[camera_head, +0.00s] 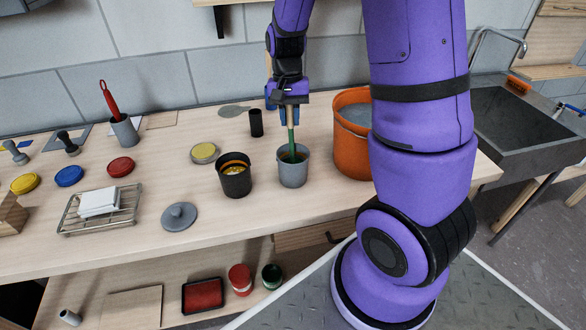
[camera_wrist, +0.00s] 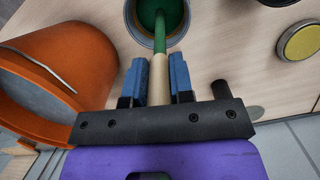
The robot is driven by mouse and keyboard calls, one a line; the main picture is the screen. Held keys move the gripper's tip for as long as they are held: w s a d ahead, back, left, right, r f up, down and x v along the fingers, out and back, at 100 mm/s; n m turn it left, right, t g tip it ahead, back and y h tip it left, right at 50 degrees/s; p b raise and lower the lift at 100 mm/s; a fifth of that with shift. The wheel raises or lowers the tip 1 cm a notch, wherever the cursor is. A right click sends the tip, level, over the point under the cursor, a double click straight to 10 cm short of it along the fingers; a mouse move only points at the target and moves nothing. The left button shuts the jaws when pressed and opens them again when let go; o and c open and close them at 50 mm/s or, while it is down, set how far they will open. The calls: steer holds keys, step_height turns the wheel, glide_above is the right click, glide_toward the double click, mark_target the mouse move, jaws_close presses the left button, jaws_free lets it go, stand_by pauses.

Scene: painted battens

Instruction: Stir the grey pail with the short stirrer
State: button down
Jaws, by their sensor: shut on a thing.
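The grey pail (camera_head: 293,171) stands on the bench, and its rim shows at the top of the wrist view (camera_wrist: 131,27). My gripper (camera_head: 288,97) is above the pail, its blue fingers shut on the short stirrer (camera_head: 291,137). The stirrer has a pale handle between the fingers and a green shaft (camera_wrist: 160,38) below. It points down, and its lower end is inside the pail. How deep it reaches, and whether it touches the bottom, I cannot tell. Green shows inside the pail in the wrist view.
A black pot (camera_head: 235,181) with yellow contents stands left of the pail. A large orange bucket (camera_head: 350,150) stands close on the right, partly behind my arm. A grey lid (camera_head: 179,216) lies front left. A black cup (camera_head: 256,123) stands behind. Bare bench lies in front.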

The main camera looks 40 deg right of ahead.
steer(key=shift+w+d+r, duration=0.1)
steer(key=shift+w+r, duration=0.1)
steer(key=shift+r, duration=0.95)
steer(key=shift+w+d+r, duration=0.1)
steer(key=shift+w+r, duration=0.15)
steer(key=shift+r, duration=0.9)
steer(key=shift+w+d+r, duration=0.1)
steer(key=shift+w+r, duration=0.1)
steer(key=shift+r, duration=1.05)
steer(key=shift+r, duration=2.4)
steer(key=shift+s+a, duration=0.1)
